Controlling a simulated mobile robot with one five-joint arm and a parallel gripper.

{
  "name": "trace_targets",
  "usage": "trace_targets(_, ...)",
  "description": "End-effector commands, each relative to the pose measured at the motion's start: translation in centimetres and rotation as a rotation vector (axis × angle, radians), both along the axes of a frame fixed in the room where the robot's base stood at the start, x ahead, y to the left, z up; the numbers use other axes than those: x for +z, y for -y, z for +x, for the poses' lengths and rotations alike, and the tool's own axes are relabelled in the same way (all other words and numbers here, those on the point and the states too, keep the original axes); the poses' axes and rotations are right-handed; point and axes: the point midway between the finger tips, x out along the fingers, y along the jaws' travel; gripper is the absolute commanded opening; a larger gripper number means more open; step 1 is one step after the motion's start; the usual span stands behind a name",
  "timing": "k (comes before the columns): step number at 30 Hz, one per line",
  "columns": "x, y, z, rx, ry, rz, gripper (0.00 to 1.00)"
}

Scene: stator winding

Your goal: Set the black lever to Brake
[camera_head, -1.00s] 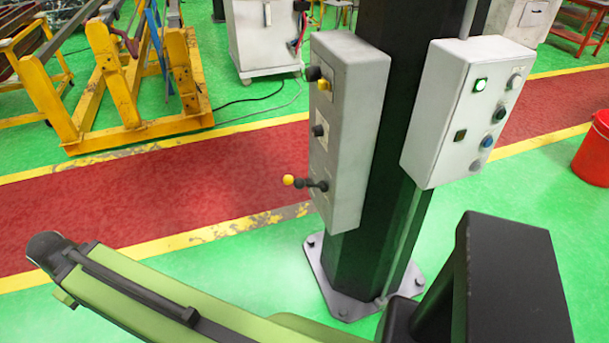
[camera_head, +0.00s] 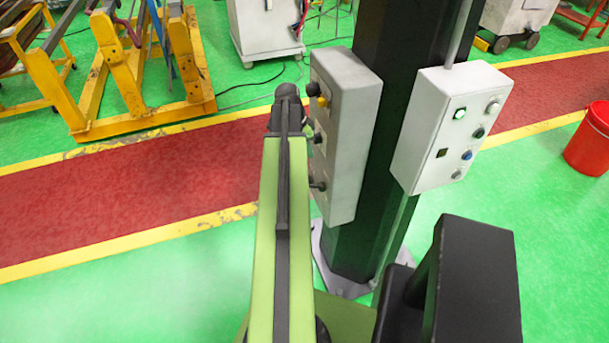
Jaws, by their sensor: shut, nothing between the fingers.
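A tall grey control box (camera_head: 350,140) is mounted on the left side of a black column. Its left face carries a black knob (camera_head: 313,88) with a yellow knob (camera_head: 322,102) just below it, another black knob (camera_head: 318,137) midway, and a dark lever (camera_head: 318,186) low down. The outer end of the low lever is hidden behind my green arm. I cannot tell which black control is the named lever, and no Brake marking is legible. My arm stands just left of the box, its dark end near the top knob's height. My gripper does not show.
A second grey box (camera_head: 440,130) with a lit green button and several others hangs right of the black column (camera_head: 395,100). A red bucket (camera_head: 588,145) stands far right. A yellow frame (camera_head: 130,90) is at back left. Green floor is clear at lower left.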

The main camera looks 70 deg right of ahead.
Motion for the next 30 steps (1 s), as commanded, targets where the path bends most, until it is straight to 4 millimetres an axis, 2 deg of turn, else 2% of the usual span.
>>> trace_targets(11, -0.9, 0.0, -0.1, 0.004, 0.0, 0.0, 0.0)
trace_targets(17, -3.9, 0.4, -0.6, 0.005, 0.0, 0.0, 0.0)
trace_targets(27, -11.0, 1.4, -2.2, 0.004, 0.0, 0.0, 0.0)
trace_targets(30, -11.3, -0.1, -0.9, 0.009, 0.0, 0.002, 0.0)
